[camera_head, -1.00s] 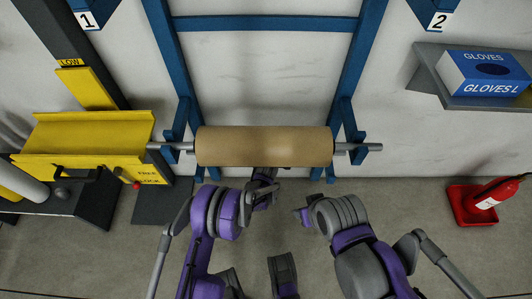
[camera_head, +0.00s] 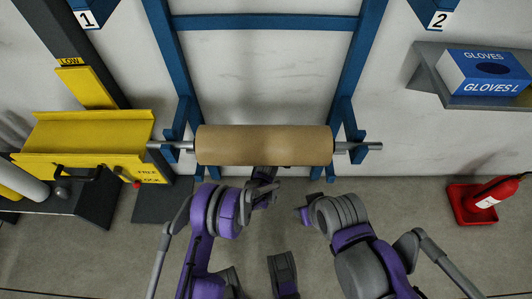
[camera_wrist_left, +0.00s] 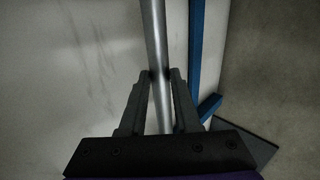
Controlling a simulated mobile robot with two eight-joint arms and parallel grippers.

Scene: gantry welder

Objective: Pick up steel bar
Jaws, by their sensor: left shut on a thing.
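A grey steel bar (camera_wrist_left: 155,45) runs lengthwise through the left wrist view, between the two fingers of my left gripper (camera_wrist_left: 159,78). The fingers are shut on it. In the head view my left gripper (camera_head: 264,174) is just below the brown roll (camera_head: 264,146), which partly covers it and hides the held bar. A steel bar also sticks out of both ends of the roll (camera_head: 357,146), resting at the blue frame (camera_head: 357,75). I cannot tell whether it is the same bar. My right arm (camera_head: 343,220) is folded at lower right; its fingertips cannot be made out.
A yellow machine (camera_head: 85,135) stands at the left, close to the bar's left end. A grey shelf (camera_head: 430,80) with a glove box (camera_head: 485,73) is at upper right. The floor between is clear.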

